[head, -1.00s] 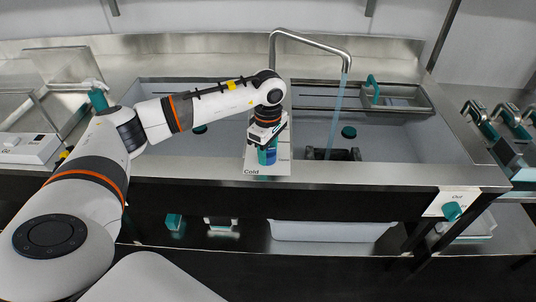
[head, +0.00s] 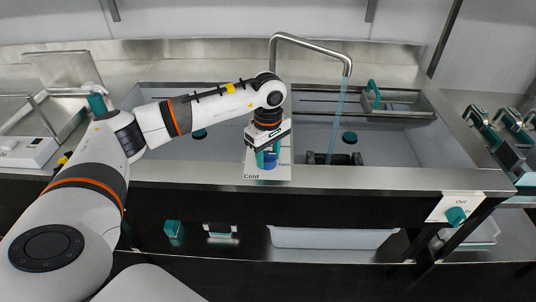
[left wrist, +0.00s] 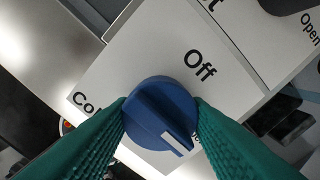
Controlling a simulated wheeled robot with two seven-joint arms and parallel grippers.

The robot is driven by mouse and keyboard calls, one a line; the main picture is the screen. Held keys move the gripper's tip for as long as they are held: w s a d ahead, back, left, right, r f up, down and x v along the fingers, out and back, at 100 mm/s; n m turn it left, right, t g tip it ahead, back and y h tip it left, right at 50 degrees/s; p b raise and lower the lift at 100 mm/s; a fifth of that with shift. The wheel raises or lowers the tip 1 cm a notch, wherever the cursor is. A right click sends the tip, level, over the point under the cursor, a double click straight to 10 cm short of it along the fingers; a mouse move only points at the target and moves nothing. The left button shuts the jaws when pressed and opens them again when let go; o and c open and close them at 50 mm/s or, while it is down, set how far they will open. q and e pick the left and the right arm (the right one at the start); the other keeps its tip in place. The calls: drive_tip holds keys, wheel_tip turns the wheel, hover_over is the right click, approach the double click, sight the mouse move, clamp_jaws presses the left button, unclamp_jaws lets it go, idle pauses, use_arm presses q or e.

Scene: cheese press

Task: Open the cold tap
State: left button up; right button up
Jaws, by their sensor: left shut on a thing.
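The cold tap control is a round blue knob (left wrist: 160,115) on a white plate (left wrist: 120,55) marked "Off" and "Cold". The plate also shows in the head view (head: 283,171) at the front edge of the sink, with the knob (head: 270,163) on it. My left gripper (left wrist: 162,110) is shut on the knob, its teal fingers pressing on both sides. The knob's white mark points to the lower right in the left wrist view, away from "Off". Lettering near the right finger is partly hidden. My right gripper is not in view.
A curved metal spout (head: 310,42) rises behind the plate, with a bluish stream (head: 336,118) below it into the right basin. A teal knob (head: 456,216) sits on a white plate at the front right. A rack with a teal handle (head: 373,92) spans the right basin.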

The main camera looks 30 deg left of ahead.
sight(268, 154)
use_arm(q)
drive_tip(key=o, duration=1)
drive_tip(key=shift+r, duration=0.1)
wheel_tip(268, 154, up, 12)
